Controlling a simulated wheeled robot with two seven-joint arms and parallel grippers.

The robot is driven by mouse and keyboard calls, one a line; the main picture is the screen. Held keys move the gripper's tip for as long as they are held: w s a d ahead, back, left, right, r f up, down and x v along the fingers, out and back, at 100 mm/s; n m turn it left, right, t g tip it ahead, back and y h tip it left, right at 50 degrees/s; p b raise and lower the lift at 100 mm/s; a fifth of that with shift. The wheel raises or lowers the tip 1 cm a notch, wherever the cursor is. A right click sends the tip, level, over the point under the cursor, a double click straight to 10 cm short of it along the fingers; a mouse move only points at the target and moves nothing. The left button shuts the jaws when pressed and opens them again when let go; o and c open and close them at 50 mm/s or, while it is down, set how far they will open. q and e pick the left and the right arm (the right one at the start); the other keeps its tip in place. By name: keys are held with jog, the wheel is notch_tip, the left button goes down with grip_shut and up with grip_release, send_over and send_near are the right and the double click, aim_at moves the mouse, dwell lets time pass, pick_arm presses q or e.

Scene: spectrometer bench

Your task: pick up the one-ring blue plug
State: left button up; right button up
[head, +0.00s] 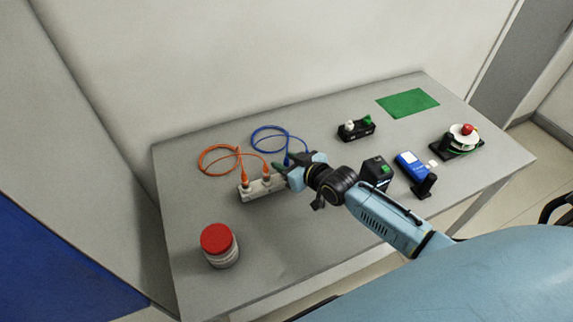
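A blue cable (256,142) lies looped on the table, and its ends run toward my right gripper (284,169). A small blue bit (286,161) shows beside the fingers and may be a blue plug; its ring marks are too small to tell. The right gripper is at the right end of a pale plug block (251,192) and hides that end. Whether its fingers are open or shut on something cannot be told. My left gripper is not in view.
Orange plugs (245,180) stand in the block, joined to an orange cable (205,160). A red-lidded jar (217,244) stands front left. A black holder (356,130), black box (377,172), blue meter (411,164), red-topped device (463,136) and green mat (408,102) are farther right.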

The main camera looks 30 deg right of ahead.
grip_shut()
dwell(0.3)
